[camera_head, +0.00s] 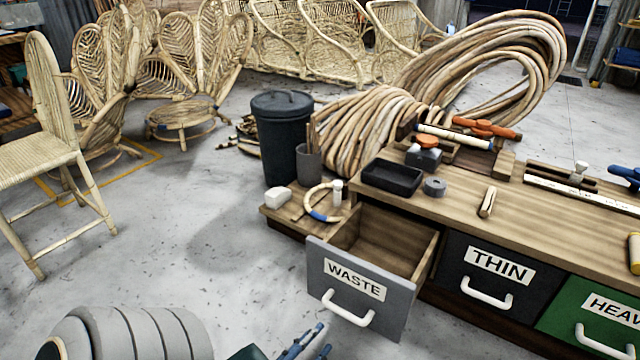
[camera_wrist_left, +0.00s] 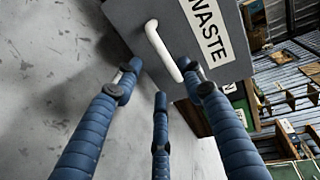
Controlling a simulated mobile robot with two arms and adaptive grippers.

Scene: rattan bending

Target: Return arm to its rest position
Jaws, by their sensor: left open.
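My left gripper (camera_head: 312,343) is low at the bottom edge of the head view, in front of and below the open grey WASTE drawer (camera_head: 345,310). In the left wrist view its blue fingers (camera_wrist_left: 160,95) are spread with nothing between them. The white handle of the WASTE drawer (camera_wrist_left: 162,50) shows just beyond the fingertips, and I see no finger closed on it. The drawer is pulled out and its visible inside is bare wood. My right gripper is in neither view.
The THIN drawer (camera_head: 492,275) and green HEAVY drawer (camera_head: 590,318) are shut. The bench top (camera_head: 455,205) holds a black tray (camera_head: 392,178) and a short rattan piece (camera_head: 487,202). A dark bin (camera_head: 283,140) stands behind. The floor (camera_head: 220,270) left of the drawer is clear.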

